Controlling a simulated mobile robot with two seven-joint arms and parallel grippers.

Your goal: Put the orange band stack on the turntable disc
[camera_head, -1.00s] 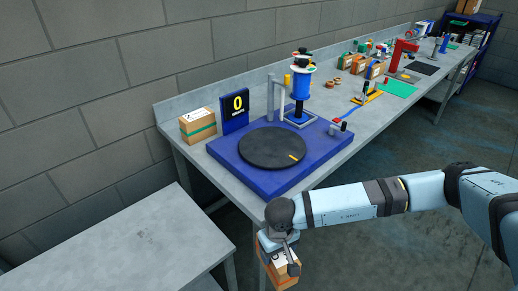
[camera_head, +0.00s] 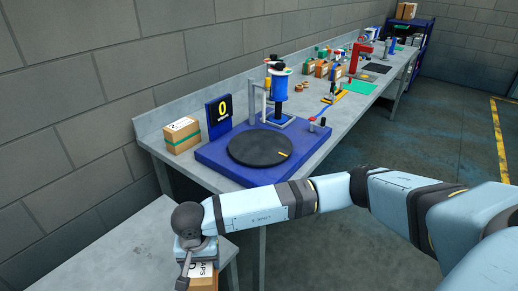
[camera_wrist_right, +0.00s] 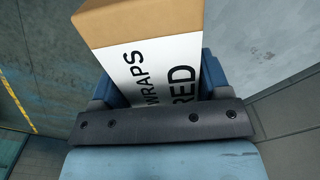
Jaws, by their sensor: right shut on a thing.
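My right gripper (camera_head: 198,258) is shut on a cardboard box (camera_head: 205,284), partly cut off by the bottom edge. In the right wrist view the box (camera_wrist_right: 150,22) sits between the blue jaws and has a white label with "WRAPS" and "RED" on it. No orange band shows clearly on it now, so I cannot tell for sure that it is the orange band stack. The black turntable disc (camera_head: 255,150) is bare except for a yellow mark, on a blue base (camera_head: 222,163) beyond the gripper. My left gripper is out of view.
A low grey table (camera_head: 110,255) is at bottom left. Several boxes (camera_head: 322,68) stand farther along the bench.

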